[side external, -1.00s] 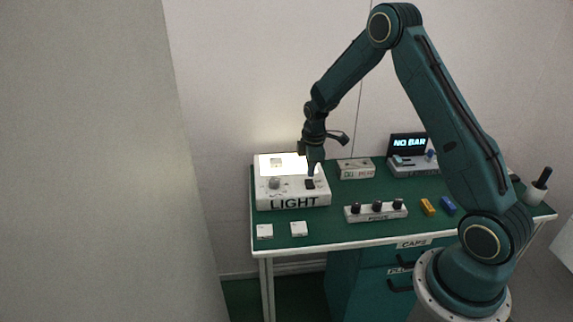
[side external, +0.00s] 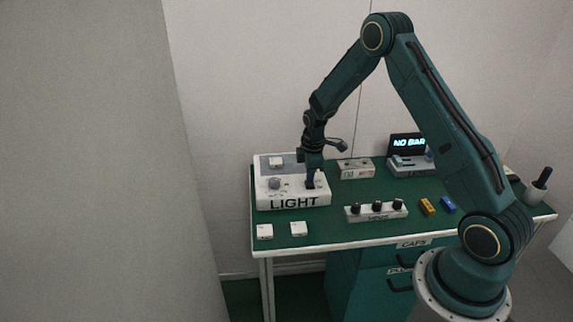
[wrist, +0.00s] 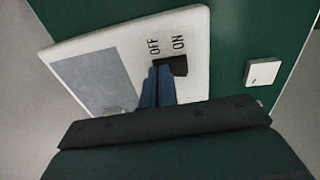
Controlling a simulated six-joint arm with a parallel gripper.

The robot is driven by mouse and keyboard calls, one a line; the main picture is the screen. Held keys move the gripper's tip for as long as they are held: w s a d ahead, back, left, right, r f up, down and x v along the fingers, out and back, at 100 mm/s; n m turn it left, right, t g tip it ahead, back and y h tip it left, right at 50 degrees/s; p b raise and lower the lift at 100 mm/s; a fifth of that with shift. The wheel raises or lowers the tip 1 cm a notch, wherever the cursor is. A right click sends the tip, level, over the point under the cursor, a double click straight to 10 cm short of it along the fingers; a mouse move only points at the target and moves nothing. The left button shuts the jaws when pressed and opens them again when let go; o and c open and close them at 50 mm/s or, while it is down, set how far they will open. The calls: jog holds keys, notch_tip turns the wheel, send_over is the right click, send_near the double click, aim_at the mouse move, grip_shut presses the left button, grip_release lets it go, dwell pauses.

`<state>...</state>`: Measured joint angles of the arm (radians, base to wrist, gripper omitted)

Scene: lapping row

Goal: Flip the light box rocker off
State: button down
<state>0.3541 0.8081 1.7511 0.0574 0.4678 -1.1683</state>
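The white light box (side external: 292,201) marked LIGHT stands at the left of the green table. Its top panel (side external: 291,163) is grey and unlit; the panel also shows in the wrist view (wrist: 98,83). The black rocker (wrist: 179,65) lies beside the printed words OFF and ON. My gripper (side external: 310,186) points down at the rocker, and its blue fingers (wrist: 160,71) sit together at the rocker's OFF side, at or very close to it. They look shut with nothing between them. The fingers hide part of the rocker.
White tiles (side external: 265,231) (side external: 299,228) lie in front of the light box. A strip with black knobs (side external: 376,211) and a small white box (side external: 356,169) stand to its right. A NO BAR display (side external: 408,142) is at the back. Green table between them is bare.

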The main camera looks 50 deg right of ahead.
aim_at(311, 185)
jog(key=shift+s+a+f, duration=0.15)
jog(key=shift+s+a, duration=0.05)
jog(key=shift+s+a, duration=0.45)
jog(key=shift+r, duration=0.4)
notch_tip(311, 185, up, 14)
jog(key=s+a, duration=0.1)
jog(key=shift+f, duration=0.25)
dwell(0.5)
jog(key=shift+w+d, duration=0.45)
jog(key=shift+d, duration=0.05)
dwell(0.4)
jog(key=f, duration=0.9)
jog(key=w+d+f, duration=0.1)
jog(key=f, duration=0.3)
jog(key=shift+w+d+f, duration=0.1)
jog(key=shift+f, duration=0.3)
